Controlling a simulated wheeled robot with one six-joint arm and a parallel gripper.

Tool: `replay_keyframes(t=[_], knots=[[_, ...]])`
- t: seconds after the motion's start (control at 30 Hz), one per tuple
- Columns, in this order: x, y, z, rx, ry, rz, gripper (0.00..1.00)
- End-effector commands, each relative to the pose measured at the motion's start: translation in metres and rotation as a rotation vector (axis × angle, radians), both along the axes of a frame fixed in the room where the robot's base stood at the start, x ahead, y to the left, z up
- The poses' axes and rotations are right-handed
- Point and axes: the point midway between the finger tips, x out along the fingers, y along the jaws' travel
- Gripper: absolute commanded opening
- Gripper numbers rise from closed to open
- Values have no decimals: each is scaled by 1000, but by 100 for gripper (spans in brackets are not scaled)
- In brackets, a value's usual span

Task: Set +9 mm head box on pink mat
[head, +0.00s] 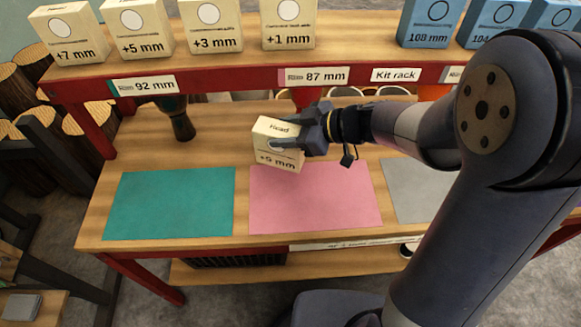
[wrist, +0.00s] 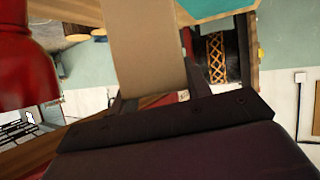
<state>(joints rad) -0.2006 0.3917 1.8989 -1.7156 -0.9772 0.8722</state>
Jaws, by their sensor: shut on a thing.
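The cream +9 mm head box (head: 278,145) is held by my gripper (head: 300,143) above the bench, over the back edge of the pink mat. The box is slightly tilted, and its front label faces the head camera. My gripper is shut on it from the right side. In the wrist view the plain side of the box (wrist: 147,45) stands between the fingers of my gripper (wrist: 155,105). The pink mat (head: 315,200) lies flat and bare on the bench, between a teal mat and a grey mat. How far the box hangs above the bench is hard to tell.
The teal mat (head: 170,203) and the grey mat (head: 415,190) are bare where visible. A red rack (head: 225,73) behind carries cream boxes, such as the +1 mm box (head: 289,25), and blue boxes (head: 430,22). A dark goblet drum (head: 178,118) stands under the shelf at left.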

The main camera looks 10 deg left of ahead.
Motion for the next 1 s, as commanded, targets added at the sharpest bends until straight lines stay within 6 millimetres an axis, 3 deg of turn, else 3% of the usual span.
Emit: replay_keyframes(t=[0.03, 0.1, 0.33, 0.5, 0.87, 0.9, 1.0], knots=[[0, 0, -14, 0, 5, -2, 0], [0, 0, -24, -1, 3, -1, 0], [0, 0, -41, 0, 0, 0, 0], [0, 0, -67, -1, 2, -1, 0], [0, 0, -71, 0, 0, -1, 0], [0, 0, -71, 0, -1, 0, 47], [0, 0, -71, 0, -1, 0, 56]])
